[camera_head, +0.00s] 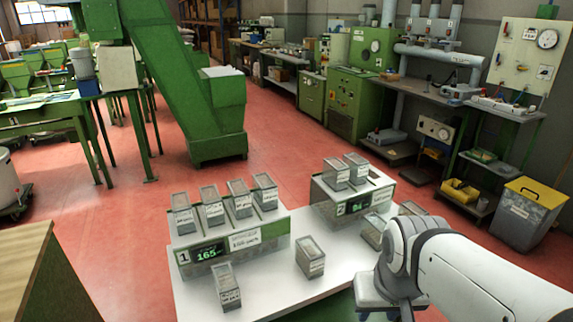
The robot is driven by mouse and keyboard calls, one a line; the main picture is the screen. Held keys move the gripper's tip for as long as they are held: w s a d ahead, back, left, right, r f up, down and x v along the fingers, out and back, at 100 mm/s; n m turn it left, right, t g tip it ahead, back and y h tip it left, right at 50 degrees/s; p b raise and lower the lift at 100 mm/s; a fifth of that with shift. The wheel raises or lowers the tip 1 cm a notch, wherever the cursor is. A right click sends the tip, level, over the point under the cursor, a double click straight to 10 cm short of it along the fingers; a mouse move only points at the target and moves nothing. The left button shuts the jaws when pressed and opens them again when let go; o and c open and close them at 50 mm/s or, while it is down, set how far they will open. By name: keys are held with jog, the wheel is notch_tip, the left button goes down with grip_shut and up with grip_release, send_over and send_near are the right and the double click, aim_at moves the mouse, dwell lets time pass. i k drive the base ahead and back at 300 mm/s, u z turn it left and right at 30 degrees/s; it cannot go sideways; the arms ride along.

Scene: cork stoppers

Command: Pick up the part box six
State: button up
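Several small grey see-through part boxes with white labels are in view; the lettering is too small for me to tell which is box six. A row of them, with one box at its right end (265,191), stands on the green-and-grey unit marked 1 (272,241). Two boxes (336,173) (357,167) stand on the unit marked 2 (325,204). Two more stand on the white table, one at the front (226,286) and one in the middle (310,257). Another box (373,232) is partly hidden behind my white arm. My gripper's fingers cannot be made out at the lower right.
The white table (290,295) has bare room between the two loose boxes and my arm. Unit 1 shows 165 on its display. A wooden-topped bench (25,262) is at the left front. A grey bin with a yellow rim (527,213) stands at the right.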

aim_at(265, 190)
jog(key=z, duration=0.05)
jog(key=i, duration=0.9)
jog(key=u, duration=0.4)
